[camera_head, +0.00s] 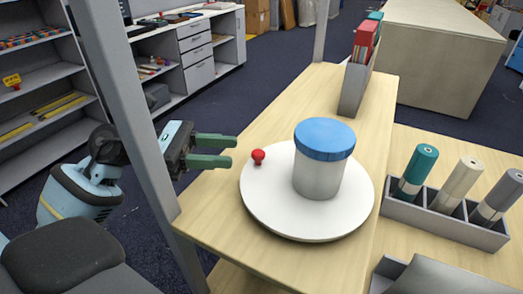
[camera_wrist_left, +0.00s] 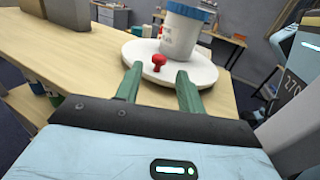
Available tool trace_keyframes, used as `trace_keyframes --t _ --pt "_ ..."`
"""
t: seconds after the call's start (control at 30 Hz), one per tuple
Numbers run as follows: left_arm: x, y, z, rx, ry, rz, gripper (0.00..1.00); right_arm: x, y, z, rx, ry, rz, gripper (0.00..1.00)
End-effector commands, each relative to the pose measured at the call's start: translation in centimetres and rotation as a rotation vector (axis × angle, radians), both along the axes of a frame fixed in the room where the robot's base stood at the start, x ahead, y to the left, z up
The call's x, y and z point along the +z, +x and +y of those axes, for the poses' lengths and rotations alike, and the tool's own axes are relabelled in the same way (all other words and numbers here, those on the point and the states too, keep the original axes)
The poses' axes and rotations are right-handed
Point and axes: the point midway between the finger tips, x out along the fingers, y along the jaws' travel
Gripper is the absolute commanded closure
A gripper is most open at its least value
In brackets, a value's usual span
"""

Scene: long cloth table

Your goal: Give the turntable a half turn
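The turntable (camera_head: 285,212) is a round white disc on the wooden table. A red knob (camera_head: 258,156) stands near its left edge, and a white jar with a blue lid (camera_head: 324,140) stands upright on it. My left gripper (camera_head: 233,151) is just left of the knob, its green fingers apart with nothing between them. In the left wrist view the turntable (camera_wrist_left: 205,75) lies ahead, with the red knob (camera_wrist_left: 159,62) beyond and between the open fingertips (camera_wrist_left: 158,72); I see no contact. My right gripper is not in view.
A grey post (camera_head: 125,95) rises at the table's left corner, close to my left arm. A rack with several rolls (camera_head: 445,215) stands right of the turntable. A grey holder with red and teal folders (camera_head: 356,85) stands behind. Bare wood (camera_head: 215,205) lies at the front left.

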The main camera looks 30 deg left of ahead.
Motion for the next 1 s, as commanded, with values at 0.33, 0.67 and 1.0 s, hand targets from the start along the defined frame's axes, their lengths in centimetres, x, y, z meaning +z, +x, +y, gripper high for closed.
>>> trace_keyframes --t 0.33,0.67,1.0 --pt "0.5 2.0 -4.2 -0.001 -0.003 -0.005 0.61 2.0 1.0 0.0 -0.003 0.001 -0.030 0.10" --pt "0.2 3.0 -6.2 0.000 -0.003 0.000 0.61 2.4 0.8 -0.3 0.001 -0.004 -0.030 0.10" --pt "0.1 3.1 -6.2 0.001 -0.003 0.001 0.74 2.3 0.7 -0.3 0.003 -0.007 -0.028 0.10"
